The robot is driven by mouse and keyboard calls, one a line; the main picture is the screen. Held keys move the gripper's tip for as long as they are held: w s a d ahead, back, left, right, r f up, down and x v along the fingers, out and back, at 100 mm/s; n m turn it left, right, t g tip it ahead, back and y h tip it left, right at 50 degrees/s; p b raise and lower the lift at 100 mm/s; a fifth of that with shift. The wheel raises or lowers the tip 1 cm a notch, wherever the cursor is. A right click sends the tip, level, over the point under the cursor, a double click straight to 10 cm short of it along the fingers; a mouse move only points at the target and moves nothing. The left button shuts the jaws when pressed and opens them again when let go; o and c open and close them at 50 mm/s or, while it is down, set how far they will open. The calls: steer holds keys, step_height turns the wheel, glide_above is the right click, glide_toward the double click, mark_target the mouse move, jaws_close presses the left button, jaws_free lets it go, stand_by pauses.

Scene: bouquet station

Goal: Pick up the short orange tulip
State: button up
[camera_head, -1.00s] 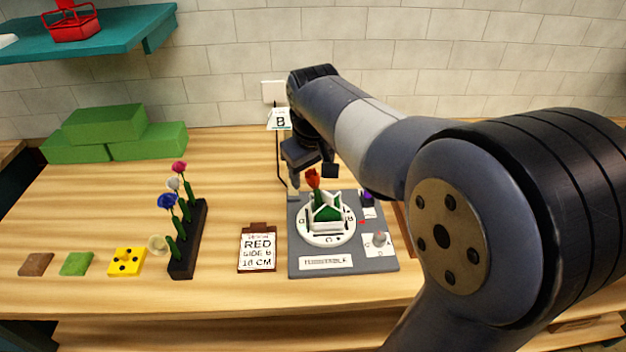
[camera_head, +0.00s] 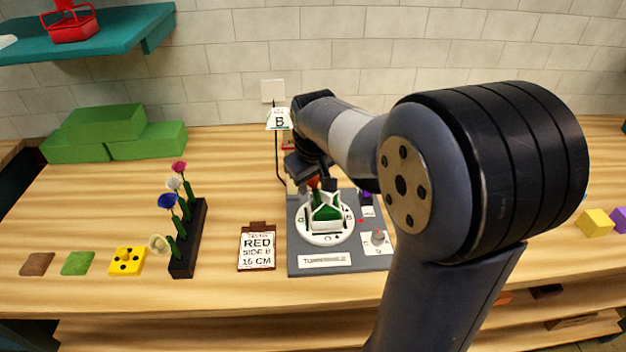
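An orange-red flower head (camera_head: 313,182) shows above a white holder (camera_head: 326,214) with green inside, on the round white turntable plate (camera_head: 312,238). I cannot tell for sure that this is the short orange tulip. No other orange flower shows. My gripper (camera_head: 312,178) points down at the back of the turntable, right at the flower head in the picture. It partly covers the flower. Whether its fingers are open or touch the flower is too small and hidden to tell.
A dark rack (camera_head: 187,256) with pink, white, blue and cream flowers stands left. A card (camera_head: 257,249) reads RED, SIDE B, 16 CM. A "B" sign (camera_head: 279,121) stands behind the turntable. Yellow (camera_head: 596,222) and purple blocks lie far right.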

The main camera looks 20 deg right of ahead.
steer(key=shift+c, duration=0.8)
steer(key=r, duration=0.2)
steer(key=a+r, duration=0.1)
steer(key=r, duration=0.4)
steer(key=shift+s+a+b, duration=0.2)
steer(key=shift+s+b, duration=0.05)
steer(key=shift+b, duration=0.15)
steer(key=s+a+b, duration=0.2)
steer(key=s, duration=1.1)
steer(key=shift+a, duration=0.25)
